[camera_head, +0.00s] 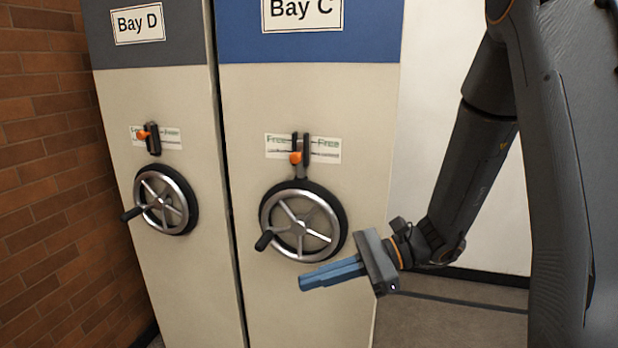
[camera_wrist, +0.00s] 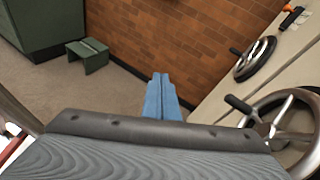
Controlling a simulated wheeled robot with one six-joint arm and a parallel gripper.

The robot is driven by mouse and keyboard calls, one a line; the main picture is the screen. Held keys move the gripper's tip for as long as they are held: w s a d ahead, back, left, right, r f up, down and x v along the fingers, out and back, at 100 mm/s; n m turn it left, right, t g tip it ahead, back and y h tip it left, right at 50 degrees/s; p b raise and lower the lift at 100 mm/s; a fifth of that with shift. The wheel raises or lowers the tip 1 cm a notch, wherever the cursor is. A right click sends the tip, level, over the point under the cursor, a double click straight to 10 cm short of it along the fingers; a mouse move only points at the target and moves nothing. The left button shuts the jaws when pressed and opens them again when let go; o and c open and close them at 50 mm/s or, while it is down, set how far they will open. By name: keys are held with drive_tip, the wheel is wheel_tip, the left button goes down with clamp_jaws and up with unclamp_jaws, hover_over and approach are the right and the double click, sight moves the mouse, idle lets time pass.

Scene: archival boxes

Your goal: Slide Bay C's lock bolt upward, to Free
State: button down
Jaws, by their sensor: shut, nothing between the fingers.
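Bay C (camera_head: 310,95) is a beige cabinet front with a blue band at the top. Its lock bolt (camera_head: 296,157), with an orange knob, sits in a dark forked bracket over a label reading Free, just above the Bay C handwheel (camera_head: 302,224). My gripper (camera_head: 303,282) is shut and empty, in front of the lower part of Bay C, below and right of the handwheel, its blue fingers pointing left. The wrist view shows the closed fingers (camera_wrist: 162,97) and the Bay C handwheel (camera_wrist: 290,125) at the right; Bay C's bolt does not show there.
Bay D (camera_head: 160,90) stands left of Bay C with its own orange-knobbed bolt (camera_head: 150,137) and handwheel (camera_head: 163,200). A brick wall (camera_head: 45,180) is at the left. A green step stool (camera_wrist: 88,55) stands on open floor in the wrist view.

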drive_tip(key=w+d+r+m+t+y, duration=0.2)
drive_tip(key=w+d+r+m+t, duration=0.1)
drive_tip(key=w+d+m+t, duration=0.4)
drive_tip(key=w+d+r+m+t+y, duration=0.1)
drive_tip(key=w+d+r+m+t, duration=0.2)
drive_tip(key=w+t, duration=0.45)
drive_tip(key=shift+n+g, duration=0.3)
drive_tip(key=shift+g, duration=0.65)
drive_tip(key=shift+w+a+r+p, duration=0.9)
drive_tip(key=shift+w+a+r, duration=0.4)
drive_tip(key=shift+a, duration=0.35)
drive_tip(key=shift+w+a+r+p, duration=0.9)
drive_tip(key=shift+w+a+r, duration=0.25)
drive_tip(key=shift+w+a, duration=0.4)
drive_tip(key=shift+w+a+r+p, duration=0.9)
drive_tip(key=shift+w+a+r, duration=0.35)
drive_tip(key=shift+a, duration=0.45)
drive_tip(key=shift+r+y+p, duration=0.3)
drive_tip(key=shift+r+p, duration=0.35)
drive_tip(key=shift+r, duration=1.3)
